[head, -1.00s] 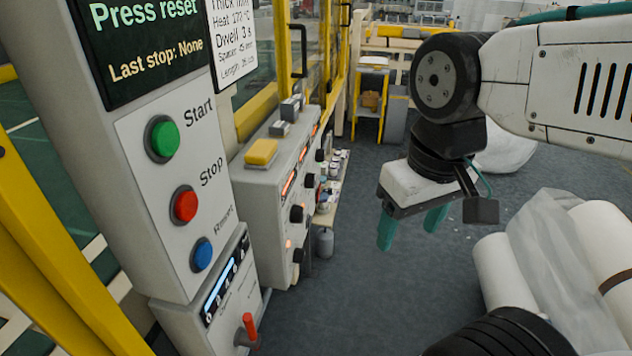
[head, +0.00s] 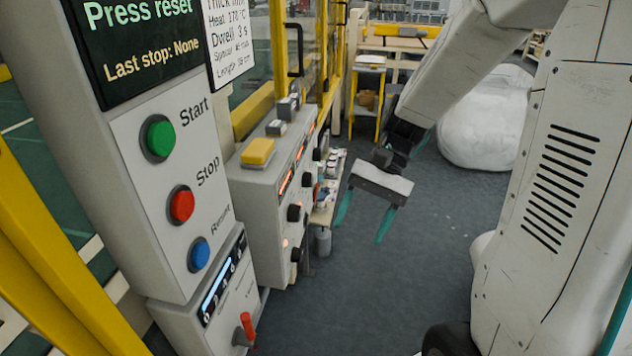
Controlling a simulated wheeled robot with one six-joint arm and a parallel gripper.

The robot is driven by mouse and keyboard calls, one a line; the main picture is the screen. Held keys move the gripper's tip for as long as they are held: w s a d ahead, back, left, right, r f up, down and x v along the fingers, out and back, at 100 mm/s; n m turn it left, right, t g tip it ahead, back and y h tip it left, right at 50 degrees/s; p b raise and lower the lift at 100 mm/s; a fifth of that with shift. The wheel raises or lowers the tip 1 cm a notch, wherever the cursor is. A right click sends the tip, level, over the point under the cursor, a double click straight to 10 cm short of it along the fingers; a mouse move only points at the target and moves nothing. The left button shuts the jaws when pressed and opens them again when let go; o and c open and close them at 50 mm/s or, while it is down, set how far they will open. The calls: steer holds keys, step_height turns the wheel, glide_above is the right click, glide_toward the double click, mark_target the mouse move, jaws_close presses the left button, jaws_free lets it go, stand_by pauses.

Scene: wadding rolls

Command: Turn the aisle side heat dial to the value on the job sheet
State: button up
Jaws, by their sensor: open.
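The grey control box (head: 262,190) stands left of centre, with several black dials and lit orange displays on its aisle-facing side. One black dial (head: 293,212) faces the aisle; their labels are too small to read. The job sheet (head: 229,42) hangs at the top left, cut off by the frame's upper edge; its heat line seems to read about 170 °C, blurred. My gripper (head: 364,226) is open and empty, its two teal fingers pointing down over the aisle, to the right of the dials and apart from them.
A panel with green Start (head: 160,138), red Stop (head: 182,205) and blue (head: 200,255) buttons stands at near left, with a red lever (head: 247,325) below. A small shelf (head: 326,207) with jars sits beyond the dials. The aisle floor (head: 400,290) is clear; a white wrapped bundle (head: 485,125) lies behind.

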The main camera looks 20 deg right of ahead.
steer(key=w+d+f+m+t+y, duration=0.25)
steer(key=w+f+m+y, duration=0.35)
steer(key=w, duration=0.3)
steer(key=m+t+y, duration=0.2)
steer(key=m+t, duration=1)
glide_toward(312, 181)
steer(key=w, duration=0.1)
steer(key=shift+g, duration=0.25)
steer(key=x, duration=0.8)
steer(key=shift+s+a, duration=0.1)
steer(key=shift+a, duration=0.05)
steer(key=shift+c, duration=0.3)
steer(key=c, duration=0.9)
